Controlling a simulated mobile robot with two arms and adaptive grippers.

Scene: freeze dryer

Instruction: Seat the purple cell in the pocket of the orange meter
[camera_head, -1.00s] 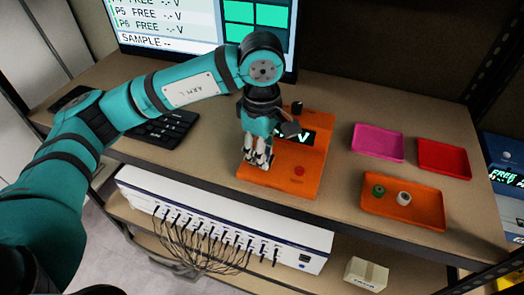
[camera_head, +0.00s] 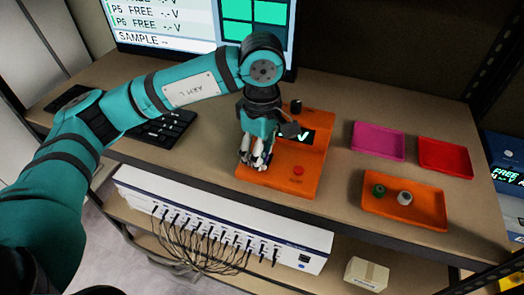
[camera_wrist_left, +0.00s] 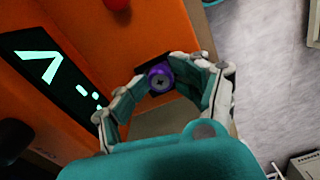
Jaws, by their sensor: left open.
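The orange meter (camera_head: 316,160) lies on the bench, with a dark lit display (camera_head: 300,134) and a red button (camera_head: 298,170). My left gripper (camera_head: 255,164) is low over the meter's front left part. In the left wrist view the purple cell (camera_wrist_left: 160,78) stands end-on between the open fingers of my left gripper (camera_wrist_left: 165,92), at a dark recess in the orange meter (camera_wrist_left: 90,30). I cannot tell how deep it sits or whether a fingertip touches it. In the head view the fingers hide the cell. My right gripper is not in view.
An orange tray (camera_head: 425,217) holds a green cell (camera_head: 379,190) and a white cell (camera_head: 404,198). Magenta (camera_head: 378,141) and red (camera_head: 445,157) trays lie behind it. A black knob (camera_head: 296,106) rises at the meter's back. A keyboard (camera_head: 165,130) and monitor stand left and behind.

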